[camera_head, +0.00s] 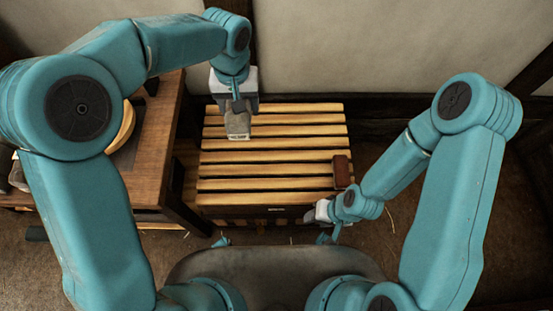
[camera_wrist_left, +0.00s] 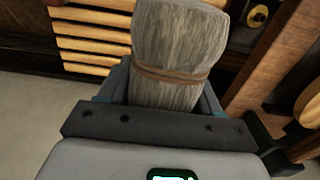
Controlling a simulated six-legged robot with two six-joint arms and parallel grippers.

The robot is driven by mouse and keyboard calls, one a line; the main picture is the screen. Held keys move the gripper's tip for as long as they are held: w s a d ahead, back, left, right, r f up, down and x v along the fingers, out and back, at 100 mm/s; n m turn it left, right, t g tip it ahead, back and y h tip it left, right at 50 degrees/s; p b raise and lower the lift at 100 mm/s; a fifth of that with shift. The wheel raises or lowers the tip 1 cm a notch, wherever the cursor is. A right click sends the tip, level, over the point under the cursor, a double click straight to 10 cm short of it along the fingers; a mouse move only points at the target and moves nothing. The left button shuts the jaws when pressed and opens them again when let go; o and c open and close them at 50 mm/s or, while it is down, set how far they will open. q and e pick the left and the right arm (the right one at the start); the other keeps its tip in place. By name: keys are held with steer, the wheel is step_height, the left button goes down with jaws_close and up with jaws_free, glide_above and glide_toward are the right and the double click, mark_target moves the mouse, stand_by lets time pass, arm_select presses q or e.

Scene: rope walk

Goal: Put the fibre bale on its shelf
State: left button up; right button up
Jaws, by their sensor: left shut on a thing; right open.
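The fibre bale (camera_head: 237,127) is a grey, fibrous bundle. In the left wrist view the bale (camera_wrist_left: 172,45) shows a brown band tied around it. My left gripper (camera_head: 236,106) is shut on the bale and holds it over the far left part of a slatted wooden shelf (camera_head: 270,156); I cannot tell how high above the slats. Some of the shelf's slats also show in the left wrist view (camera_wrist_left: 92,42). My right gripper (camera_head: 310,215) is open and empty at the shelf's near right corner. Its fingers are small and partly unclear.
A reddish-brown block (camera_head: 341,171) lies on the right side of the slats. A brown wooden table (camera_head: 151,165) stands left of the shelf with a yellow curved thing (camera_head: 124,127) on it. A pale wall (camera_head: 350,45) is behind. The middle slats are clear.

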arm_select(q)
steer(key=d+f+b, duration=0.7)
steer(key=f, duration=0.1)
steer(key=b, duration=0.5)
glide_above(276, 166)
step_height(276, 166, down, 14)
steer(key=shift+w+f+b, duration=0.1)
steer(key=shift+f+b, duration=0.8)
steer(key=shift+f, duration=2.25)
arm_select(e)
step_height(276, 166, down, 16)
steer(key=shift+w+d, duration=0.35)
steer(key=shift+w, duration=0.05)
arm_select(q)
steer(key=shift+f, duration=0.2)
steer(key=o, duration=1.2)
arm_select(e)
steer(key=shift+f, duration=0.15)
arm_select(q)
steer(key=shift+o, duration=0.2)
steer(key=shift+r, duration=0.1)
